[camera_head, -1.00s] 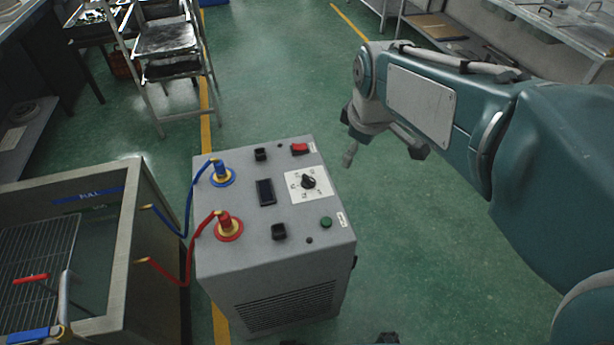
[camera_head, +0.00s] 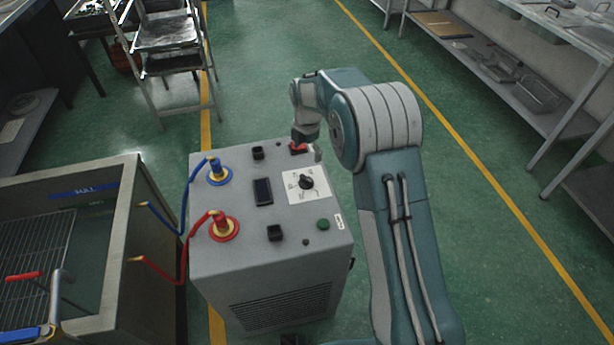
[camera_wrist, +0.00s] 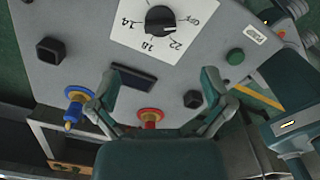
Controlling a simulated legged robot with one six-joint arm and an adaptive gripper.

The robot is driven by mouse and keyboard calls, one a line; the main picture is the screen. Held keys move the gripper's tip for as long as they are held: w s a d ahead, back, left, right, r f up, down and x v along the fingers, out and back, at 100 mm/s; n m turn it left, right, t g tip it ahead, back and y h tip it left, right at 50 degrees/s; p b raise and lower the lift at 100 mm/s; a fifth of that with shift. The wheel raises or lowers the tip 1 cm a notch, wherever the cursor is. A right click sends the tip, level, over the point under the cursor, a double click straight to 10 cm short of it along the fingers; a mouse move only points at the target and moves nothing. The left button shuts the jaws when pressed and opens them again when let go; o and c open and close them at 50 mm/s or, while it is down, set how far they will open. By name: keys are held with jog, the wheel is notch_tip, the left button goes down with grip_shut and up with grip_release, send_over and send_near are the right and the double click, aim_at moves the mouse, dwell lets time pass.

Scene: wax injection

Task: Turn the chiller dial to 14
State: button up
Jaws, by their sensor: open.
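The chiller (camera_head: 270,285) is a grey box with a control panel on top. Its black dial (camera_head: 306,182) sits on a white scale plate (camera_head: 293,196). In the wrist view the dial (camera_wrist: 160,19) is at the top, with marks 14, 18, 22 and OFF readable around it. Which mark its pointer meets is too small to tell. My gripper (camera_head: 308,143) is over the panel's far right edge, beyond the dial in the head view. In the wrist view my gripper (camera_wrist: 163,92) has its two fingers spread wide and empty, apart from the dial.
Blue (camera_head: 217,174) and red (camera_head: 223,227) hose fittings stand on the panel's left. A display (camera_head: 263,191), a green button (camera_head: 323,225) and a red switch (camera_head: 298,149) are around the dial. A tank (camera_head: 127,250) stands at left, a rack (camera_head: 165,60) behind.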

aim_at(306, 177)
notch_tip(306, 177, down, 11)
jog(key=shift+a+r, duration=0.1)
jog(key=shift+r, duration=0.05)
dwell(0.4)
jog(key=c, duration=1.1)
